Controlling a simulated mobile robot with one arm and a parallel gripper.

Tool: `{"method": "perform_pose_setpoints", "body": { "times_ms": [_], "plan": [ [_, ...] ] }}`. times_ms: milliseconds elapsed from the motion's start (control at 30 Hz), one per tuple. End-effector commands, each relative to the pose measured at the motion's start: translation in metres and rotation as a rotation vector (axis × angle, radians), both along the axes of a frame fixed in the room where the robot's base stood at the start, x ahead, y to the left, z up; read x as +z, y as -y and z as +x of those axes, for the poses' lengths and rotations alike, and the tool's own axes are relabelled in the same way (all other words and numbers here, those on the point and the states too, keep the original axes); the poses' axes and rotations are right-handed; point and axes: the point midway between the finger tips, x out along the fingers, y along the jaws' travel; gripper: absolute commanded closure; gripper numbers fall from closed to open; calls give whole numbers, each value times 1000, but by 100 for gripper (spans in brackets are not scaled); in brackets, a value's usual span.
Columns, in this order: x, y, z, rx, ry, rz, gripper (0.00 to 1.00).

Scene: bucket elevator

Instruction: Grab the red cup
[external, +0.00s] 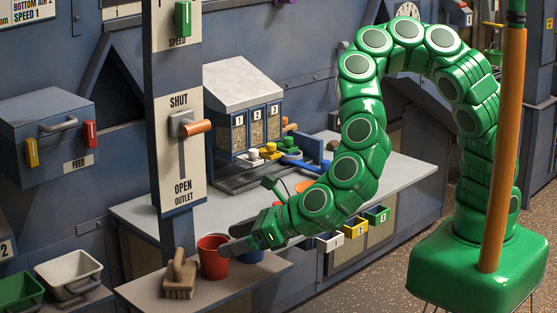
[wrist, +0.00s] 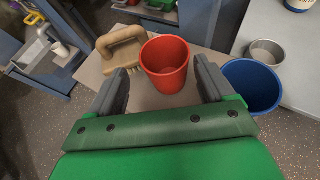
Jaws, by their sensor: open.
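The red cup (external: 213,257) stands upright on a low brown shelf at the front of the bench. In the wrist view the red cup (wrist: 165,63) is just ahead of my open gripper (wrist: 160,85), between the lines of its two grey fingers. It looks empty. My gripper (external: 236,243) is right beside the cup, on its right side, in the external view. Whether a finger touches the cup, I cannot tell.
A wooden-handled brush (external: 180,275) stands close to the left of the cup. A blue cup (wrist: 253,86) is near my right finger, with a small metal cup (wrist: 266,52) behind it. An upright post with an outlet lever (external: 190,125) rises behind the brush.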

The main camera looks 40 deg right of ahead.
Motion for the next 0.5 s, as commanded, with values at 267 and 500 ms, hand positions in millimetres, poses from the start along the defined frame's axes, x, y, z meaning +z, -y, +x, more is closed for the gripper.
{"method": "perform_pose_setpoints", "body": {
  "times_ms": [267,500],
  "plan": [
    [-1,-1,6,-8,1,2,18],
    [-3,-4,12,-11,4,2,18]
  ]
}}
